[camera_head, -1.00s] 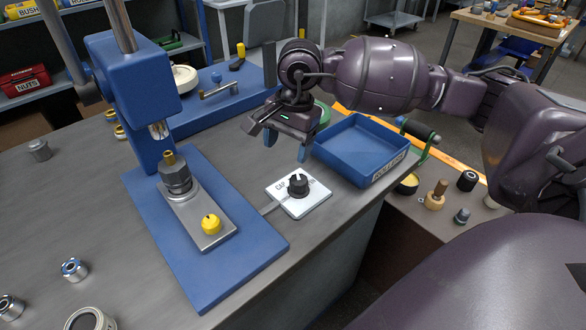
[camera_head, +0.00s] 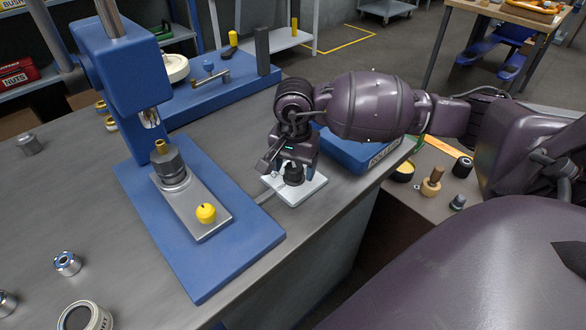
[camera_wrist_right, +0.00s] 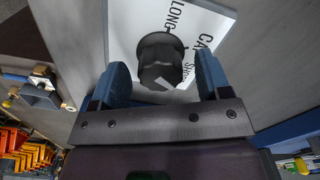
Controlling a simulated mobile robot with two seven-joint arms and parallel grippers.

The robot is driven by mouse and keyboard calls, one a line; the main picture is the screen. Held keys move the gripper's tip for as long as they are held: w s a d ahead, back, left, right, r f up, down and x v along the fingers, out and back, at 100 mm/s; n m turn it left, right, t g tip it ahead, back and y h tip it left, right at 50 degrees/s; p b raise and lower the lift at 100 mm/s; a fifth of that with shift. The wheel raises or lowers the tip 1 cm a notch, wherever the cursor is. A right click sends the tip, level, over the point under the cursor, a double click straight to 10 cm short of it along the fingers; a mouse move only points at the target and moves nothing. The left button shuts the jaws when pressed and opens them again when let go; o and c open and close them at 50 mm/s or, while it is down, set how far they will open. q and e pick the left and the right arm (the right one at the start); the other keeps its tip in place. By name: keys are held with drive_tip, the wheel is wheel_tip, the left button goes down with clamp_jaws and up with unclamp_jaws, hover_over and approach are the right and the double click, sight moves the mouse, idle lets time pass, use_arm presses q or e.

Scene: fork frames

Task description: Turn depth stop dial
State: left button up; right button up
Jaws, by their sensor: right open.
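The black depth stop dial (camera_head: 293,174) stands on a white plate (camera_head: 299,191) on the grey bench, right of the blue press base. In the right wrist view the dial (camera_wrist_right: 160,62) has a white pointer mark, and the white plate (camera_wrist_right: 125,22) carries black lettering, partly cut off. My right gripper (camera_head: 290,170) is just over the dial. In the right wrist view its two blue fingers (camera_wrist_right: 160,82) are open, one on each side of the dial, with gaps visible. My left gripper is not in view.
The blue press (camera_head: 128,65) with its blue base (camera_head: 245,243) stands left of the dial, with a yellow knob (camera_head: 206,213) on it. A blue tray (camera_head: 352,152) is behind my right gripper. Loose metal parts lie at the front left.

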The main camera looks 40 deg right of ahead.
drive_tip(key=shift+f, duration=0.5)
drive_tip(key=c, duration=0.9)
